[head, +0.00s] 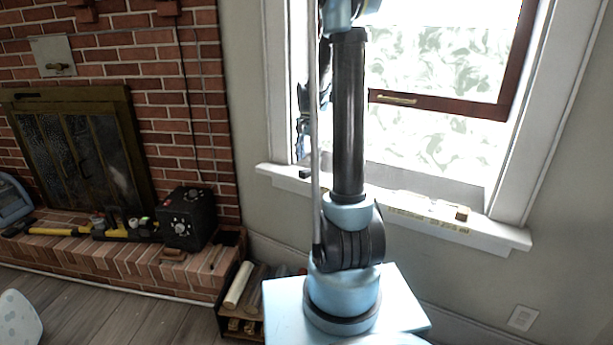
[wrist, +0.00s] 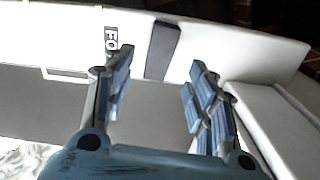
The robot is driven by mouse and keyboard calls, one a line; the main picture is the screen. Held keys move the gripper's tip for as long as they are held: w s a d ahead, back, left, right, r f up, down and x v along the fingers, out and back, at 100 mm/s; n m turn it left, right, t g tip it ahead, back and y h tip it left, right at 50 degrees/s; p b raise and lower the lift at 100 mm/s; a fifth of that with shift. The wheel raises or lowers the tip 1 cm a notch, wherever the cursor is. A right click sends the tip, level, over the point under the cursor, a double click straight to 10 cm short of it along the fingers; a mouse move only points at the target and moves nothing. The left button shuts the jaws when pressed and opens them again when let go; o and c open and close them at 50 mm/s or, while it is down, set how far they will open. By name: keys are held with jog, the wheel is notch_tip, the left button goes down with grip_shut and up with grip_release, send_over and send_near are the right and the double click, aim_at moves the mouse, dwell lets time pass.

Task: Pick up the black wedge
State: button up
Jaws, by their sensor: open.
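The black wedge (wrist: 162,50) is a dark, narrow block lying on the white windowsill (wrist: 70,30) in the wrist view. In the head view a small dark piece at the left end of the sill (head: 500,234) looks like the same wedge (head: 305,174). My gripper (wrist: 160,62) is open and empty. Its two fingers point toward the sill, and in the picture the wedge shows between and just beyond the fingertips, apart from them. In the head view my gripper (head: 303,122) is partly hidden behind my arm, in front of the window.
A long pale item (head: 428,212) lies on the right part of the sill. The window frame (head: 275,80) stands close on the left. A black box (head: 187,218) sits on the brick hearth.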

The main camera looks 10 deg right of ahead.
aim_at(307, 170)
jog(key=shift+s+a+f, duration=0.15)
jog(key=shift+s+f, duration=0.05)
jog(key=shift+f, duration=1.2)
jog(key=shift+s+a+f, duration=0.15)
jog(key=shift+f, duration=1.2)
jog(key=c, duration=1)
